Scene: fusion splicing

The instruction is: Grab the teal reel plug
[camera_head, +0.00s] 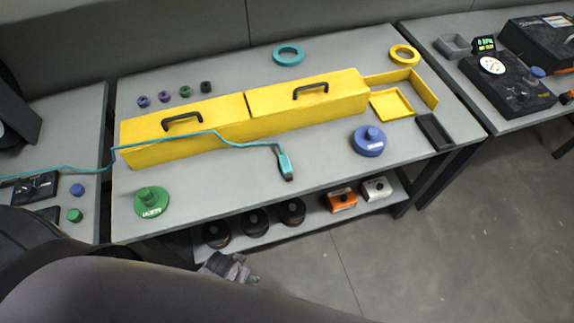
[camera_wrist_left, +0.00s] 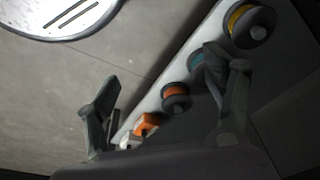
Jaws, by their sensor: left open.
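A teal plug (camera_head: 286,166) lies on the near part of the table, at the end of a teal cable (camera_head: 215,133) draped over the yellow cases. On the shelf below stand dark reels; the middle one (camera_head: 255,222) shows a teal core in the left wrist view (camera_wrist_left: 198,63), partly hidden by a finger. My left gripper (camera_head: 229,267) is low in front of the shelf. In the left wrist view its fingers (camera_wrist_left: 160,70) are apart with nothing between them; the right finger overlaps the teal-cored reel, and I cannot tell if it touches. My right gripper is not in view.
A yellow-cored reel (camera_wrist_left: 248,24) and an orange-cored reel (camera_wrist_left: 175,96) flank the teal-cored one. An orange box (camera_head: 342,200) and a white box (camera_head: 377,188) stand right along the shelf. A green spool (camera_head: 151,202) and a blue spool (camera_head: 368,141) stand on the table.

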